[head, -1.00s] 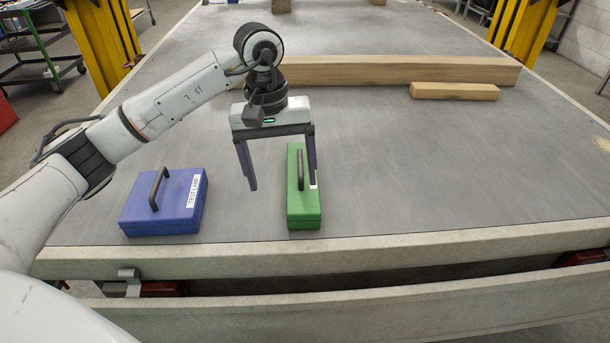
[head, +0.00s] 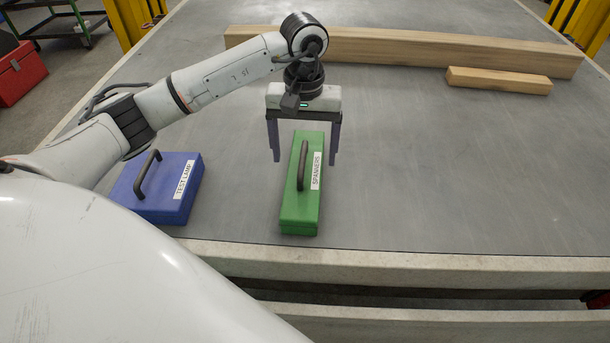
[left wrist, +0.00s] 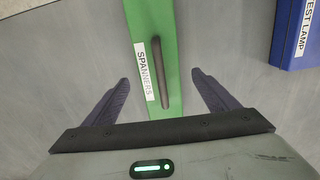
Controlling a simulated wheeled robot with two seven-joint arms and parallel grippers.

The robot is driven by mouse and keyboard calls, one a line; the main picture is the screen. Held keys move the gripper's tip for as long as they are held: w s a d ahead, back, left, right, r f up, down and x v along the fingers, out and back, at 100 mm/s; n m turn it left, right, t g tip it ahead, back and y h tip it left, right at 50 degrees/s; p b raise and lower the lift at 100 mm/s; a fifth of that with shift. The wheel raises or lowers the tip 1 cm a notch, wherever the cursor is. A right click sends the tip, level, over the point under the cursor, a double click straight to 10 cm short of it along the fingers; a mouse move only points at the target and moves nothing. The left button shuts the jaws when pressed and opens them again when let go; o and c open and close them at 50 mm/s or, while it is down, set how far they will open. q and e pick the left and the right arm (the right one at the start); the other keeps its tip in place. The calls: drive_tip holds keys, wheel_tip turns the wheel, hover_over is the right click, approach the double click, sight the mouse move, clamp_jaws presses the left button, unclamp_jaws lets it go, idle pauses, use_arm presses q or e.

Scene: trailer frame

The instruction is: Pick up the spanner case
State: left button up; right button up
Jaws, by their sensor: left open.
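The green spanner case (head: 300,210), with a dark handle and a "SPANNERS" label, lies flat on the grey trailer bed near its front edge. My left gripper (head: 304,158) is open and empty, above the far part of the case, with one finger to each side. The fingers look apart from the case. My right gripper is in neither view.
A blue "TEST LAMP" case (head: 178,205) lies to the left of the green one. A long timber beam (head: 400,48) and a short block (head: 500,80) lie behind. The bed (head: 420,180) to the right is clear.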

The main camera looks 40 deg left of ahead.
use_arm(q)
wheel_tip(320, 180, down, 4)
drive_tip(key=shift+w+r, duration=0.1)
drive_tip(key=shift+r, duration=0.05)
drive_tip(key=shift+w+r, duration=0.1)
drive_tip(key=shift+r, duration=0.05)
drive_tip(key=c, duration=1.5)
